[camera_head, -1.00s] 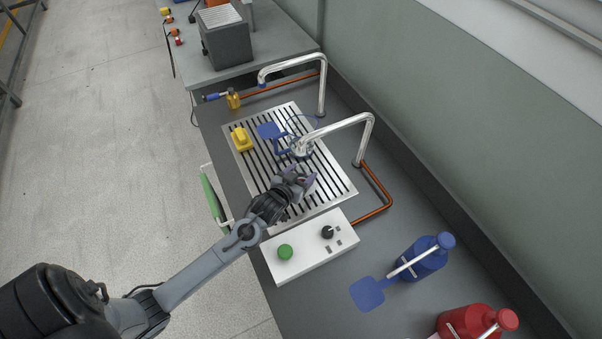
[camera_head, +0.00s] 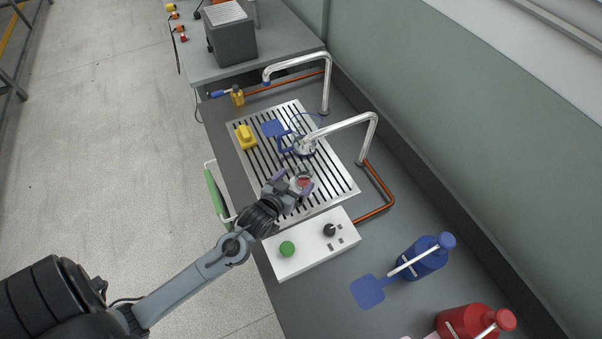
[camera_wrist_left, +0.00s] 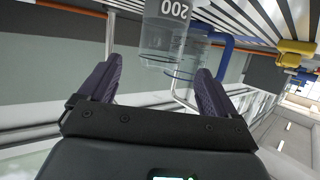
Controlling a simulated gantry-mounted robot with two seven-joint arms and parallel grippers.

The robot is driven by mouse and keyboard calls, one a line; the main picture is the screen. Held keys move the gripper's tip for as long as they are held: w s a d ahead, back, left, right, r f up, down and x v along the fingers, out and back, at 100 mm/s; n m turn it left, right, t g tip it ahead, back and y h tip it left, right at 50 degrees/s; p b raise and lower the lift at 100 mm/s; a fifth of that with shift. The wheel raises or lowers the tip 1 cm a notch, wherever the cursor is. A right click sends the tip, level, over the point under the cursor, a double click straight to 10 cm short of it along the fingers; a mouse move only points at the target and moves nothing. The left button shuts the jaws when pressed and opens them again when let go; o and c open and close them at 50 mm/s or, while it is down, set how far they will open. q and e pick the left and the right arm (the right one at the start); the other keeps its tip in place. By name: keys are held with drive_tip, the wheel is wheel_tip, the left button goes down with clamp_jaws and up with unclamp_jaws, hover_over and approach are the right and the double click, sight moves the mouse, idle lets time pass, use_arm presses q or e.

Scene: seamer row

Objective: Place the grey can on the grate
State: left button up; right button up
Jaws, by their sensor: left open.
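A small round vessel (camera_head: 302,181) with a reddish middle and a pale rim stands on the slotted metal grate (camera_head: 329,179), near its front edge. In the left wrist view the vessel (camera_wrist_left: 163,35) is upside down, with a grey part marked 200 and a clear part beyond it. No other grey can shows, and I cannot tell for sure that this is the can. My left gripper (camera_head: 290,187) is open at the vessel, with a finger on either side in the head view. Whether the fingers touch it is unclear. My right gripper is out of view.
A clear jug (camera_head: 304,147) with a blue handle is under the near curved pipe (camera_head: 345,122). A yellow block (camera_head: 245,137) lies on the grate's left side. A white control box (camera_head: 310,243) is in front; blue (camera_head: 424,258) and red (camera_head: 470,322) bottles stand lower right.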

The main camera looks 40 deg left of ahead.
use_arm(q)
drive_tip(key=shift+v, duration=2.8)
